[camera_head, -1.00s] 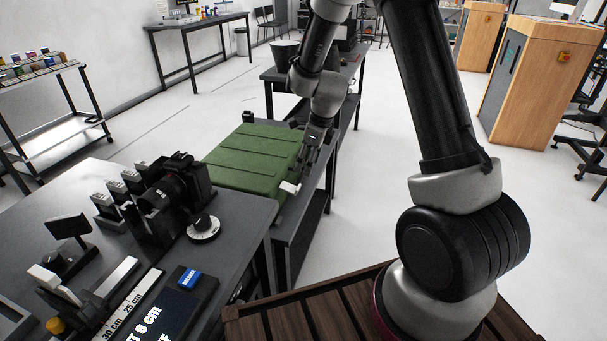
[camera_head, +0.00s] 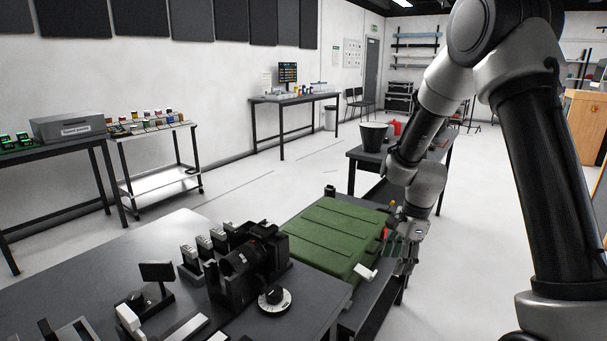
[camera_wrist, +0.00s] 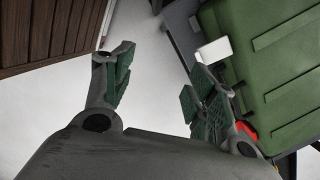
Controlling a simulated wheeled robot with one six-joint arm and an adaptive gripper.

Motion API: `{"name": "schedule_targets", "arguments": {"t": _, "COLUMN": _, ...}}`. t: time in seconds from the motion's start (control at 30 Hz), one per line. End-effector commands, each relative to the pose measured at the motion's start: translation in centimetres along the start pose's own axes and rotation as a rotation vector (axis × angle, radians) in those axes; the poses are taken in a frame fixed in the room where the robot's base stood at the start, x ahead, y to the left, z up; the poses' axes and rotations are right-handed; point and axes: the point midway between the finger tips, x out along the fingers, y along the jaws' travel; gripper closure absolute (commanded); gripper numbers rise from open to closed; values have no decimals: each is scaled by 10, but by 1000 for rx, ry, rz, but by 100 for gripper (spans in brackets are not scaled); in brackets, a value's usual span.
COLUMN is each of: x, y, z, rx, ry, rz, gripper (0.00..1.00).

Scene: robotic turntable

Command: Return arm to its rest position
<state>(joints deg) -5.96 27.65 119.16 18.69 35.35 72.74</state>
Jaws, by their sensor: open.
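My arm arches from the right side of the head view down to my gripper (camera_head: 402,250), beside the right edge of the green case (camera_head: 335,232). In the wrist view my gripper (camera_wrist: 158,92) has its two fingers spread wide apart. Nothing is between them but the white floor below. The green case (camera_wrist: 270,70) fills the upper right of the wrist view, close to the right finger. A white block-shaped part (camera_wrist: 213,52) juts from the case's near side. From the head view I cannot tell whether the finger touches the case.
A dark table (camera_head: 150,235) at the front holds a black camera (camera_head: 245,262) and a round dial (camera_head: 274,298). Another table (camera_head: 360,152) with a dark bucket (camera_head: 374,137) stands behind. Brown slats (camera_wrist: 50,30) lie left in the wrist view. White floor is open at centre left.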

Motion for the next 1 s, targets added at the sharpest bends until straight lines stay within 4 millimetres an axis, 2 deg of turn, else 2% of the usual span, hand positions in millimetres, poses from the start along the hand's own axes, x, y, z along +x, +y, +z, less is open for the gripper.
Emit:
{"name": "schedule_targets", "arguments": {"t": 0.2, "x": -71, "y": 74, "z": -1, "rx": -691, "ry": 13, "rz": 76, "gripper": 43}}
{"name": "schedule_targets", "arguments": {"t": 0.3, "x": -106, "y": 105, "z": -3, "rx": -935, "ry": 30, "rz": 84, "gripper": 43}}
{"name": "schedule_targets", "arguments": {"t": 0.5, "x": -162, "y": 165, "z": -8, "rx": -1285, "ry": 97, "rz": 80, "gripper": 43}}
{"name": "schedule_targets", "arguments": {"t": 0.63, "x": -190, "y": 200, "z": -11, "rx": -1421, "ry": 165, "rz": 62, "gripper": 43}}
{"name": "schedule_targets", "arguments": {"t": 0.8, "x": -218, "y": 237, "z": -14, "rx": -1468, "ry": 283, "rz": 5, "gripper": 43}}
{"name": "schedule_targets", "arguments": {"t": 1.0, "x": -243, "y": 258, "z": -13, "rx": -1456, "ry": 410, "rz": -95, "gripper": 43}}
